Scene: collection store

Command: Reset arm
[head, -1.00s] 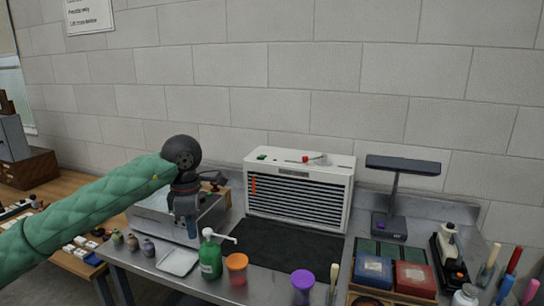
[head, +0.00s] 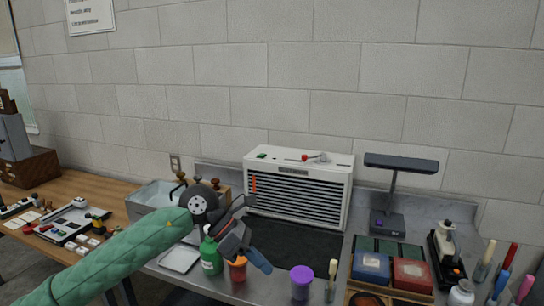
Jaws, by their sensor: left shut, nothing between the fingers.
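My left arm, in a green quilted sleeve, comes in from the lower left of the head view. My left gripper (head: 258,262) is shut and empty, with its blue fingertips pointing down and right. It hangs over the front part of the steel bench, by the orange-lidded jar (head: 238,271) and the green pump bottle (head: 211,258). The wrist hides part of the bottle's pump and of the dark mat. My right gripper is not in the view.
A white slatted cabinet (head: 298,190) stands behind a dark mat (head: 304,249). A sink (head: 152,196) and a white tray (head: 180,259) are at left. A purple-lidded jar (head: 301,281), a lamp (head: 400,163), and blue (head: 371,268) and red (head: 411,273) boxes stand right. The mat's middle looks clear.

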